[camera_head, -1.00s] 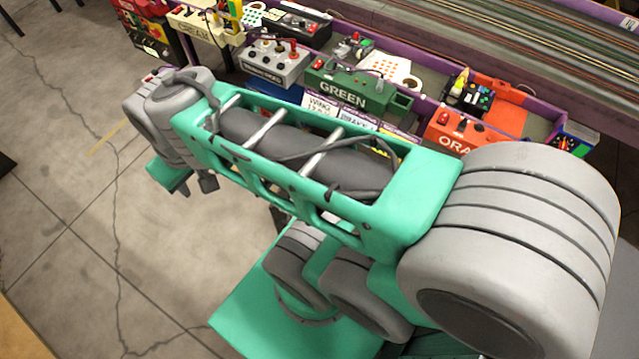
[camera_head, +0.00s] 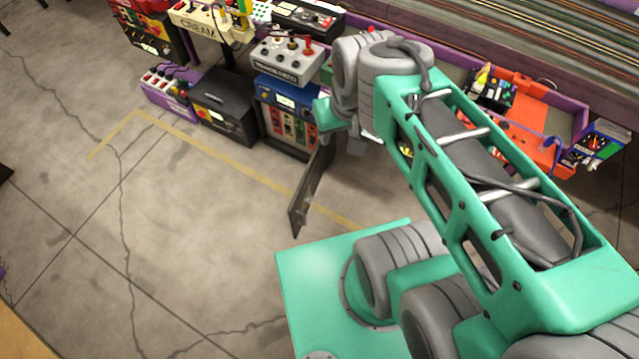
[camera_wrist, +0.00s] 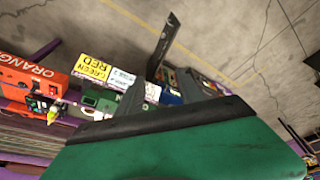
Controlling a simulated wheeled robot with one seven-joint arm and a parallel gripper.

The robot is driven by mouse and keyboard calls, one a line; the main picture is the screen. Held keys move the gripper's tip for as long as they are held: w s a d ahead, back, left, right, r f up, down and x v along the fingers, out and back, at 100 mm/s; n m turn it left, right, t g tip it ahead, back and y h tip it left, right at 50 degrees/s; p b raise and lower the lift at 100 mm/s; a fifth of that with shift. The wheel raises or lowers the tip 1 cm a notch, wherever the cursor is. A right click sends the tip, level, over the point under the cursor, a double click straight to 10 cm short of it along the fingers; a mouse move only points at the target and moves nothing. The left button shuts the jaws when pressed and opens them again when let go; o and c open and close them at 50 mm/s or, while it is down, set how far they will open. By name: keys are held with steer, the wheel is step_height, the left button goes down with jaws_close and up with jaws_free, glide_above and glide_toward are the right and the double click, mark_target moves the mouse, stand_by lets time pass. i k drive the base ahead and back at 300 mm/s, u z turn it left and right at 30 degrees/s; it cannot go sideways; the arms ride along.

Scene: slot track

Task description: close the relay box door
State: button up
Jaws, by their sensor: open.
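The relay box (camera_head: 288,112) is a blue cabinet on the floor below the grey control box, its front open on rows of coloured parts. Its door (camera_head: 307,195) is a dark flat panel standing open, swung out from the right side over the floor. My gripper (camera_head: 352,146) is just right of the cabinet, near the door's hinge end; the arm hides part of this area. In the wrist view my gripper (camera_wrist: 165,92) is open, with the door (camera_wrist: 163,45) beyond its fingers, its near end appearing between them. I cannot tell whether they touch.
A black box (camera_head: 224,106) and a purple switch box (camera_head: 170,88) stand left of the cabinet. The floor (camera_head: 190,220) left of the door is clear, with a yellow line.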

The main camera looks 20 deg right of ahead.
mark_target(298, 209)
steer(key=z, duration=0.05)
steer(key=k, duration=1.15)
steer(key=u, duration=0.85)
steer(key=i, duration=1.2)
steer(key=u, duration=0.05)
